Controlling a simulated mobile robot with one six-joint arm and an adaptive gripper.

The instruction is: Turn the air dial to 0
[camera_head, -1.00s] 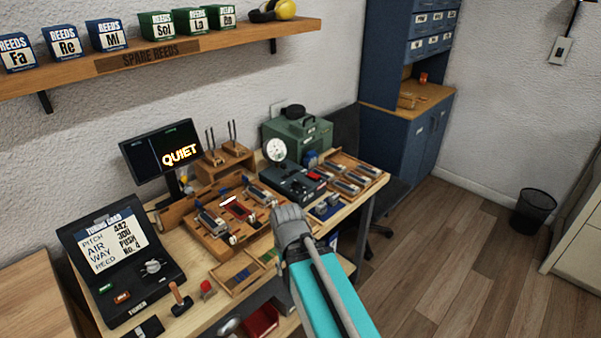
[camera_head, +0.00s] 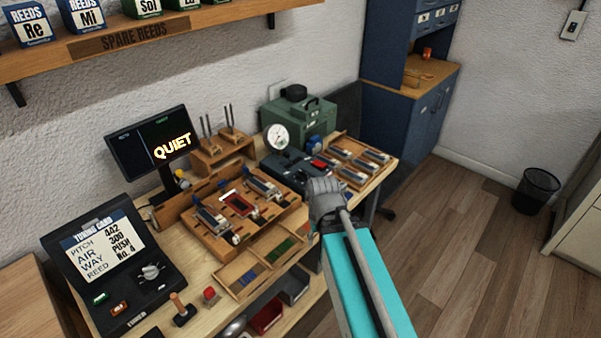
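A dark air unit (camera_head: 284,161) with a round white gauge (camera_head: 277,137) and a red part (camera_head: 319,164) stands on the right half of the bench. I cannot clearly make out its air dial; a dark knob shape shows on its front, close to my gripper. My gripper (camera_head: 324,188) is in front of the unit, seen from behind, and covers part of its lower right. Its fingertips are hidden, so I cannot tell whether it is open. I cannot tell whether it touches the unit. The gauge reading is too small to read.
A tuner (camera_head: 112,262) with a grey knob (camera_head: 150,271) and a card stands at left. A screen (camera_head: 152,142) reads QUIET. A wooden reed rack (camera_head: 203,232), a green machine (camera_head: 299,119) and a reed tray (camera_head: 345,183) crowd the bench.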

